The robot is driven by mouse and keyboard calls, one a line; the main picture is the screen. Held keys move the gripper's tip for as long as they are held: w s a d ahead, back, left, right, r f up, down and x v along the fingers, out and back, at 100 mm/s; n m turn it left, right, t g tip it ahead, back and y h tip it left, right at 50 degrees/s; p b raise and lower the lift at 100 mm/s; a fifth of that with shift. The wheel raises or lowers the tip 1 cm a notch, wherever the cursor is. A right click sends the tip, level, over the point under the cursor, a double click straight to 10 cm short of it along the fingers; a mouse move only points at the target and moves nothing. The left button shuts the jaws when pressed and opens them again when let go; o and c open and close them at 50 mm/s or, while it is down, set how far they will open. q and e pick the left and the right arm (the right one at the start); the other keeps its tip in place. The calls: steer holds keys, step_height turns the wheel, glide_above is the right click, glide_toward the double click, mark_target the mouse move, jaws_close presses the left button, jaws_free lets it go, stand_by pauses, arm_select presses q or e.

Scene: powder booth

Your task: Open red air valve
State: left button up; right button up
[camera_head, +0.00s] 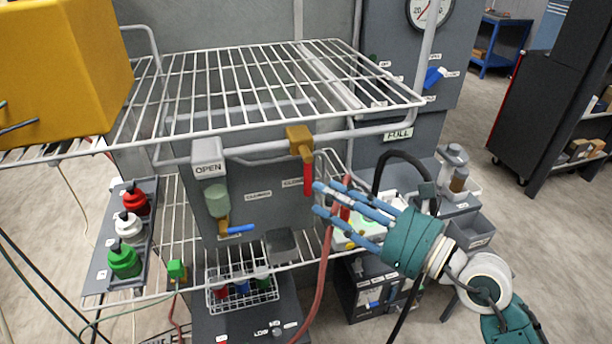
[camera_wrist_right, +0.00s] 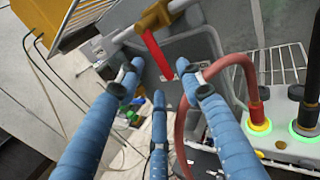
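The red air valve handle (camera_head: 308,178) hangs straight down from a brass valve body (camera_head: 300,140) on a horizontal grey pipe, under the front edge of the upper wire shelf. In the right wrist view the red handle (camera_wrist_right: 157,55) slants beyond the fingertips, with the brass body (camera_wrist_right: 156,18) above it. My right gripper (camera_head: 322,198) has blue fingers and a teal palm. It comes from the right, its fingertips close to the handle's lower end. In the right wrist view its fingers (camera_wrist_right: 160,85) are spread, with nothing held between them. My left gripper does not show.
A blue-handled valve (camera_head: 238,229) sits below the OPEN label (camera_head: 208,169). The upper wire shelf (camera_head: 385,96) overhangs the red valve. A red hose (camera_head: 325,270) hangs beside the fingers. A white unit with lit green rings (camera_wrist_right: 285,145) is at right in the wrist view.

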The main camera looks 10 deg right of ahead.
mark_target(308, 186)
steer(key=p+x, duration=0.1)
steer(key=x, duration=0.3)
steer(key=shift+w+a+r, duration=0.15)
steer(key=shift+w+a, duration=0.15)
steer(key=shift+w+a+p, duration=0.4)
steer(key=shift+w+a, duration=0.1)
steer(key=shift+w, duration=0.05)
steer(key=shift+c, duration=0.5)
jaws_close()
